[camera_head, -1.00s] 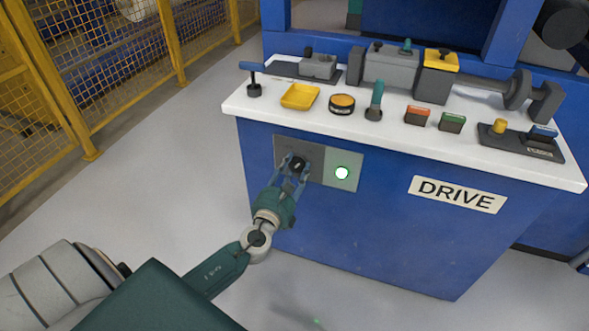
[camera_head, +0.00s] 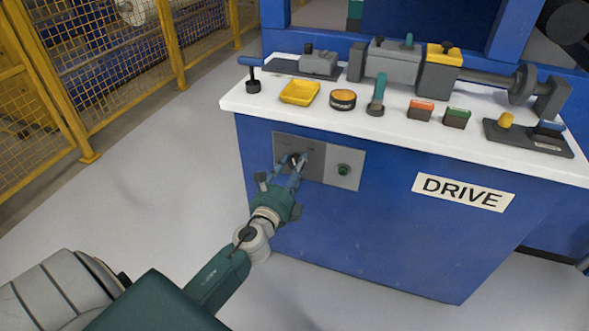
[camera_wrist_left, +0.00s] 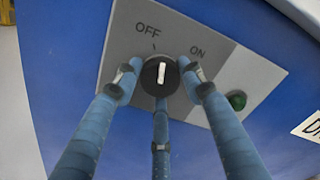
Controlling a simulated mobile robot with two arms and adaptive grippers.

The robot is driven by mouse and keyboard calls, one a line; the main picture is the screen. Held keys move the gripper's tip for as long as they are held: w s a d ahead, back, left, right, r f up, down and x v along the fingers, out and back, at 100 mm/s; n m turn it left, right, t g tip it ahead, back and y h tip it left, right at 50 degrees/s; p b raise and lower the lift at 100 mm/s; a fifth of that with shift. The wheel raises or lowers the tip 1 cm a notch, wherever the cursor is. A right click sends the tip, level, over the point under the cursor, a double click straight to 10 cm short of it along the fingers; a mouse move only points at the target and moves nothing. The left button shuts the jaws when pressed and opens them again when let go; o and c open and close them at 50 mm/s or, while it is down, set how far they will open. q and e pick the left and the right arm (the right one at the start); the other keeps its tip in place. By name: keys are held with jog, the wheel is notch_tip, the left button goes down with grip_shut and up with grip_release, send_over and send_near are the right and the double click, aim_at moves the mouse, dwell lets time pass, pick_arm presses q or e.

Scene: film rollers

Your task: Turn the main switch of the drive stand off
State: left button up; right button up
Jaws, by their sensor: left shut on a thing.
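The main switch is a round black knob with a white pointer bar (camera_wrist_left: 161,75) on a grey plate (camera_head: 285,143) on the front of the blue drive stand (camera_head: 390,215). My left gripper (camera_head: 294,164) is shut on the knob; in the left wrist view its blue fingers surround it. There the white bar points up, close to the tick under OFF and away from ON. The green lamp (camera_head: 344,170) to the right of the knob is dark; it also shows unlit in the left wrist view (camera_wrist_left: 237,100). My right gripper is not in view.
Yellow mesh fencing (camera_head: 60,110) stands left. The floor between is clear.

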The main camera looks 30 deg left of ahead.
pick_arm(q)
jog(key=shift+a+r+n, duration=0.1)
jog(key=shift+n, duration=1.9)
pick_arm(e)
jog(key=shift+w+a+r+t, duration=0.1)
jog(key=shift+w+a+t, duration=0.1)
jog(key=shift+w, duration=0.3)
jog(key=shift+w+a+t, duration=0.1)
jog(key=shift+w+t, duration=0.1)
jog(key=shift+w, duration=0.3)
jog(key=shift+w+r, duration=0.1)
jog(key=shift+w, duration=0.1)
pick_arm(q)
jog(key=o, duration=1.1)
jog(key=shift+a, duration=0.1)
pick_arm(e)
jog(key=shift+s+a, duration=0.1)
pick_arm(q)
jog(key=shift+s, duration=0.15)
jog(key=v, duration=1.2)
